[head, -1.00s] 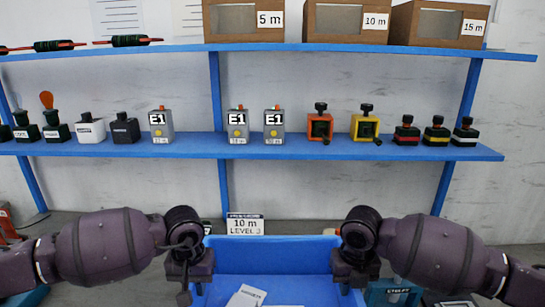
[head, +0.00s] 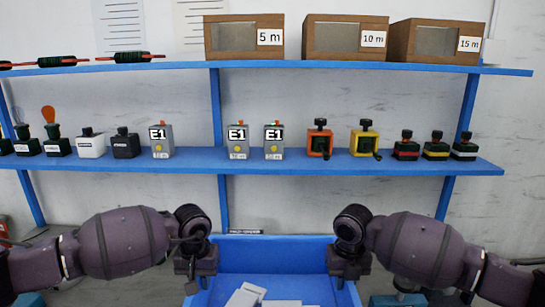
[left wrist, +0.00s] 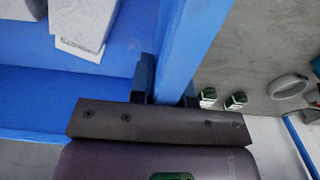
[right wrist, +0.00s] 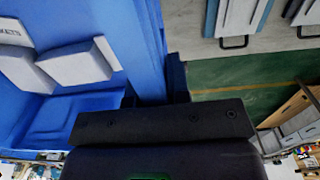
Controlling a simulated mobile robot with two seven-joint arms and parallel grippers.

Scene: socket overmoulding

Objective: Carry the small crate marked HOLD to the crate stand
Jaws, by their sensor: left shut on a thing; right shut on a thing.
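A blue crate (head: 265,247) is held between my two grippers, low in the middle of the head view. No HOLD marking is readable on it. Pale grey blocks (head: 245,295) lie inside, and they also show in the right wrist view (right wrist: 75,65). My left gripper (head: 197,283) is shut on the left wall, which runs between its fingers in the left wrist view (left wrist: 180,45). My right gripper (head: 346,277) is shut on the right wall, also seen in the right wrist view (right wrist: 143,45). The crate stand cannot be made out.
A blue two-level shelf (head: 290,165) stands ahead against the wall. It bears E1 boxes (head: 160,141), coloured connectors and wooden boxes (head: 345,38) marked in metres. Small green-topped items (left wrist: 222,100) lie below, outside the crate's left wall. Grey handled pieces (right wrist: 240,18) lie beyond its right wall.

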